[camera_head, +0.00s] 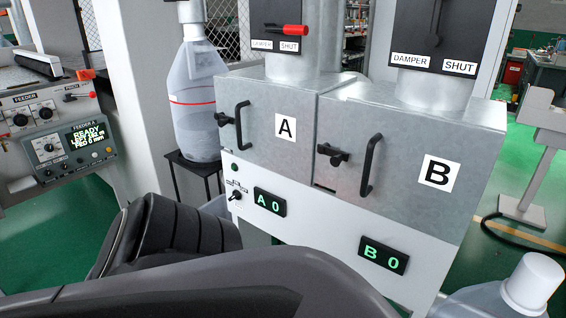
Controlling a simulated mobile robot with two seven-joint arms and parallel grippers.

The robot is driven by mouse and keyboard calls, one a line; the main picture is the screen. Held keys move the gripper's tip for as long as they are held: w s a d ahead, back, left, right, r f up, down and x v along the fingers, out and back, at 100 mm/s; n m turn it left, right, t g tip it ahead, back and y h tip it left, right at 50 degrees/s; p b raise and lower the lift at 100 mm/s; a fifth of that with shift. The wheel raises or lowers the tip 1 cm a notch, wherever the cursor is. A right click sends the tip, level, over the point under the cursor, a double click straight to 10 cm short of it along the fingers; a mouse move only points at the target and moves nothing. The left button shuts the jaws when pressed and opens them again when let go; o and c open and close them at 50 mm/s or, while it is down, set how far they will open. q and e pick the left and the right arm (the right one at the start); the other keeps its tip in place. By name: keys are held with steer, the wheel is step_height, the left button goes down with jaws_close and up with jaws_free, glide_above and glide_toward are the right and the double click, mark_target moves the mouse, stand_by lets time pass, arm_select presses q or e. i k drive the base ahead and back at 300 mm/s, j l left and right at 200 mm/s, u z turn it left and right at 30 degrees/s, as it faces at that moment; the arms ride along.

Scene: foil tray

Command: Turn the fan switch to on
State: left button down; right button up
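A small toggle switch (236,196) sits on the white front panel (311,229), below box A and left of the "A 0" display. It has small labels too fine to read, so I cannot confirm it is the fan switch or tell its position. A small green lamp (234,167) is just above it. Dark links of my arm cross the lower left and bottom of the view, below the switch and apart from it in the picture. Neither of my grippers shows.
Metal boxes A (270,106) and B (383,189) have handles and latches. Both dampers are labelled SHUT. The "A 0" display (269,203) and "B 0" display (384,255) are lit green. A clear bottle (193,85) stands left, a white-capped one (533,283) lower right.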

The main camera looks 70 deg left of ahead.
mark_target(236, 195)
steer(key=u, duration=1.95)
